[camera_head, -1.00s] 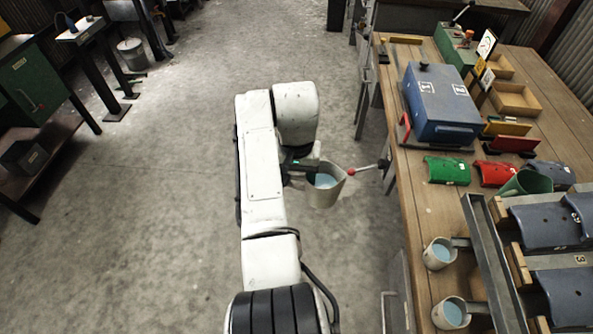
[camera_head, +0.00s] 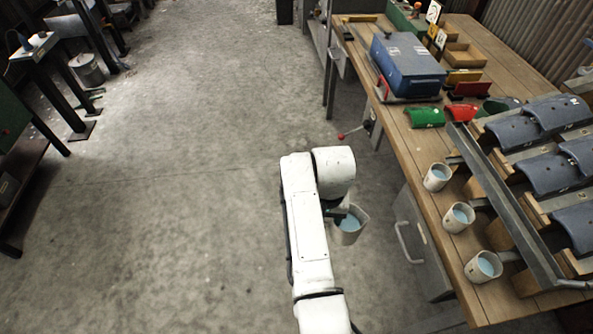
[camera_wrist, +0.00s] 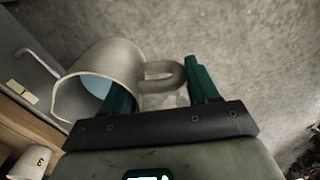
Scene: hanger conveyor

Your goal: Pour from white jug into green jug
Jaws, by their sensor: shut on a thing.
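My gripper (camera_head: 338,210) is shut on the handle of a white jug (camera_head: 349,236), in front of the bench and above the floor. In the wrist view my gripper (camera_wrist: 162,84) has its green fingers on either side of the handle. The white jug (camera_wrist: 112,62) holds pale blue liquid and looks roughly upright in the head view.
White jugs with blue liquid stand along the bench front (camera_head: 437,178), (camera_head: 459,217), (camera_head: 484,267). A metal rail (camera_head: 505,205) and grey curved pieces lie behind them. A blue box (camera_head: 407,67) stands further back. A drawer handle (camera_head: 405,245) juts out below.

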